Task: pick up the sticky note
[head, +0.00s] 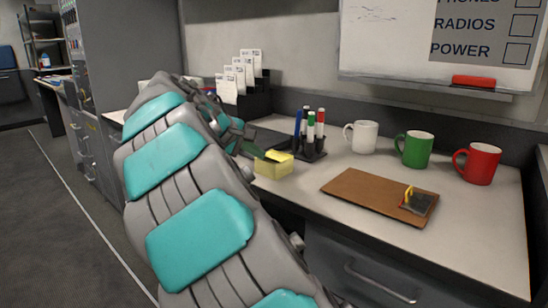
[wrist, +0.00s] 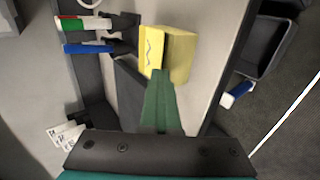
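The yellow sticky note (wrist: 150,50) shows a dark scribble in the wrist view, against a thicker yellow block (wrist: 181,55). In the head view the yellow block (head: 273,169) stands near the desk's front edge, left of the pens. My gripper (wrist: 160,75) has dark green fingers that lie close together, with their tips at the lower edge of the note. It looks shut on the note, though the tips hide the contact. In the head view my gripper (head: 276,156) reaches over the top of the block, and my arm hides the desk behind it.
A pen holder (head: 313,155) with several markers stands just right of the block. A brown clipboard (head: 367,194) lies on the desk (head: 470,240). White (head: 363,137), green (head: 415,150) and red (head: 477,164) mugs stand behind it. A dark paper rack (head: 258,101) stands at the back.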

